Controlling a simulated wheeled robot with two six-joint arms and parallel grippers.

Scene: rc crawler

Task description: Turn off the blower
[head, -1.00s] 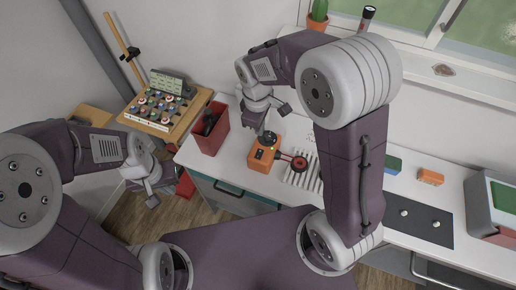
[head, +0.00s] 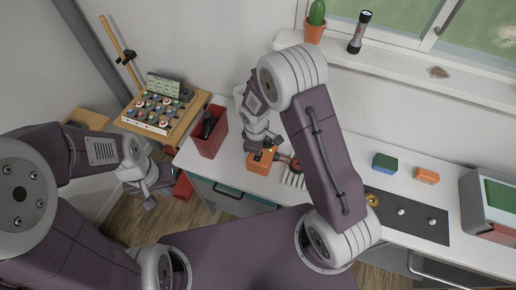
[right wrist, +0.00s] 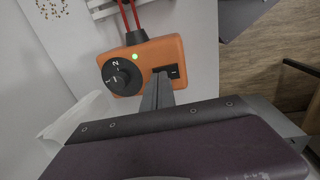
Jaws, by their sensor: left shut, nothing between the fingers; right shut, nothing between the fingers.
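The blower is an orange box (right wrist: 150,55) with a black dial (right wrist: 121,77) and a small green light (right wrist: 135,57) that is lit. A black rocker switch (right wrist: 172,72) sits near its right end in the right wrist view. My right gripper (right wrist: 159,82) is shut and empty, its fingertips over the switch and hiding part of it. Contact cannot be told. In the head view the orange box (head: 261,163) is partly hidden by my right wrist. My left gripper (head: 150,198) is shut and empty, low at the left, away from the blower.
A red bin (head: 211,137) stands left of the blower on the white bench. A wooden stand with several coloured knobs (head: 157,107) is further left. A dark mat (head: 420,222), green-blue block (head: 384,162) and orange block (head: 426,176) lie to the right.

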